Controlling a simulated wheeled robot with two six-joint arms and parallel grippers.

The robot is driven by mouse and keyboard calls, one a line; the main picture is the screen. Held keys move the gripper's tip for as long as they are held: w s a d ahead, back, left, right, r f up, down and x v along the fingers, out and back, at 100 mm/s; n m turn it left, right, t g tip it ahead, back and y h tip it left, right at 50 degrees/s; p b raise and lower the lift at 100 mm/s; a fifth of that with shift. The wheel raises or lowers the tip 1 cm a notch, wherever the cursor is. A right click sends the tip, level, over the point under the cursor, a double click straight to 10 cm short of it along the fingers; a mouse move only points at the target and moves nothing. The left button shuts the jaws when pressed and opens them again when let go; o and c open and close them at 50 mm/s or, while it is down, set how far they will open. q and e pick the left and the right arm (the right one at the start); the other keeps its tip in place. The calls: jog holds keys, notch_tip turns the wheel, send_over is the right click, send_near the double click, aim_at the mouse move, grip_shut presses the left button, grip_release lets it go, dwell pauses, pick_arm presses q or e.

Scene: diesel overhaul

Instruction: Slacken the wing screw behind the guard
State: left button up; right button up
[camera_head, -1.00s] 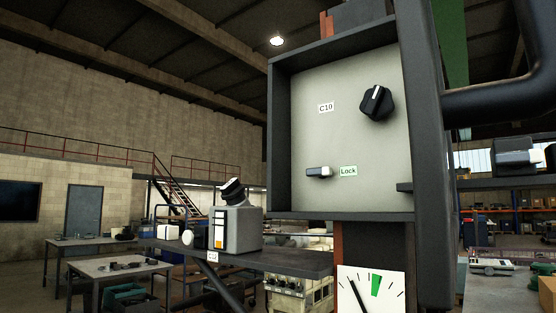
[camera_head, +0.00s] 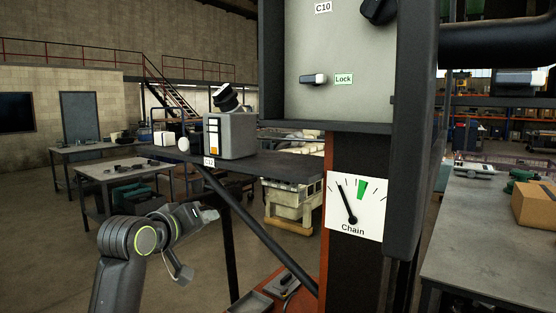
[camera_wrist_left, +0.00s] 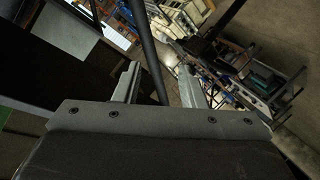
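No part is clearly recognisable as the wing screw. A small light-and-dark fitting (camera_head: 313,79) sits beside the green "Lock" label (camera_head: 344,79) on the pale panel of the framed box; I cannot tell whether it is the screw. The box's dark side wall (camera_head: 412,150) stands to its right. My left gripper (camera_head: 208,215) is low at the left, apart from the box and below the shelf. In the left wrist view my left gripper (camera_wrist_left: 160,78) has its two fingers apart, with nothing held between them. My right gripper is out of view.
A dark shelf (camera_head: 285,165) with a grey switch unit (camera_head: 230,135) juts left from the post. A diagonal strut (camera_head: 265,235) runs below it. A "Chain" gauge (camera_head: 355,205) hangs under the box. A workbench with a cardboard box (camera_head: 535,203) stands at right.

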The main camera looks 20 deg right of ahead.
pick_arm(q)
jog(key=s+d+r+m+h+b, duration=0.1)
jog(key=s+d+r+m, duration=0.3)
jog(key=r+m, duration=0.5)
jog(key=s+d+r+m+h+b, duration=0.1)
jog(key=s+d+r+m, duration=0.4)
jog(key=r+m, duration=0.5)
jog(key=s+d+r+m+g+h+b, duration=0.1)
jog(key=s+d+r+m+h+b, duration=0.1)
jog(key=s+d+r+m, duration=0.3)
jog(key=shift+s+r+m+h, duration=0.25)
jog(key=shift+s+r+m, duration=0.15)
jog(key=shift+r+m, duration=0.4)
jog(key=shift+s+r+m+h, duration=0.35)
jog(key=shift+r+m, duration=0.3)
jog(key=shift+m, duration=0.2)
jog(key=shift+s+r+m+h, duration=0.2)
jog(key=shift+s+r+m, duration=0.2)
jog(key=shift+r+m, duration=0.4)
jog(key=shift+w+d+p, duration=0.25)
jog(key=shift+d+p, duration=0.1)
jog(key=shift+d, duration=0.05)
jog(key=shift+w+d, duration=0.2)
jog(key=shift+d, duration=0.1)
jog(key=shift+f, duration=0.1)
